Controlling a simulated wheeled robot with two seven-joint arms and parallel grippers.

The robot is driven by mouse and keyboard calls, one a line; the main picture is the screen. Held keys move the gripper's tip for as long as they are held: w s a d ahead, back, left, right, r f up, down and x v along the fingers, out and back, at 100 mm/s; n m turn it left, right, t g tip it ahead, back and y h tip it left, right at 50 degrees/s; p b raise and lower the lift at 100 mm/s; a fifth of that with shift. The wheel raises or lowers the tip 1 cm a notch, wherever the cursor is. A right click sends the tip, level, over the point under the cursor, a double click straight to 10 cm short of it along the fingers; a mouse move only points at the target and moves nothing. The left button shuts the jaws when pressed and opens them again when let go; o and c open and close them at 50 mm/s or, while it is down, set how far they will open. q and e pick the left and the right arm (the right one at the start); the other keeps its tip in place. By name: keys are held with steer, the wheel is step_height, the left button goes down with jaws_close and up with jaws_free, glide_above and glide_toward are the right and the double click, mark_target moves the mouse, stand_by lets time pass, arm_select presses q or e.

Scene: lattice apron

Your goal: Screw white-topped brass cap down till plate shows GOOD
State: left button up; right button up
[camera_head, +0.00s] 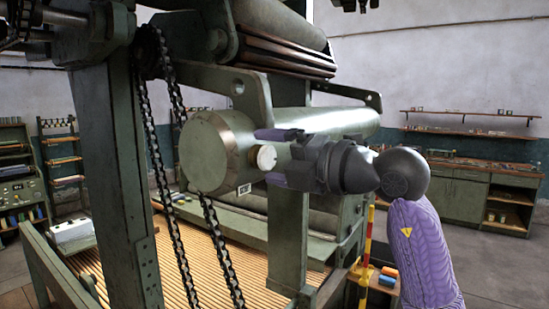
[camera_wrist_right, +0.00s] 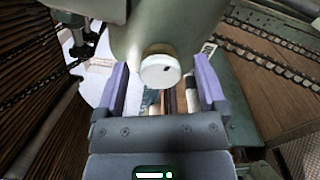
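The white-topped brass cap (camera_head: 265,157) sits on the side of the round green end of a roller (camera_head: 208,150). In the right wrist view the cap (camera_wrist_right: 160,70) shows its white face with a small dark mark, and a brass rim behind it. My right gripper (camera_head: 262,155) is open, with one purple finger above the cap and one below. In the wrist view the fingers (camera_wrist_right: 160,62) stand on either side with gaps, not touching it. A small black-and-white plate (camera_head: 244,189) is below the cap; its lettering is too small to read. My left gripper is not in view.
A green upright post (camera_head: 115,180) and hanging chains (camera_head: 175,190) stand left of the roller. A slatted wooden apron (camera_head: 205,260) lies below. A red-and-yellow striped post (camera_head: 367,245) stands near my right arm. Benches and shelves line the walls.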

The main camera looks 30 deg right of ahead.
steer(key=shift+s, duration=0.1)
steer(key=b+v, duration=0.4)
steer(key=v, duration=0.5)
steer(key=shift+s+b, duration=0.35)
steer(key=shift+b, duration=0.05)
steer(key=shift+d, duration=0.2)
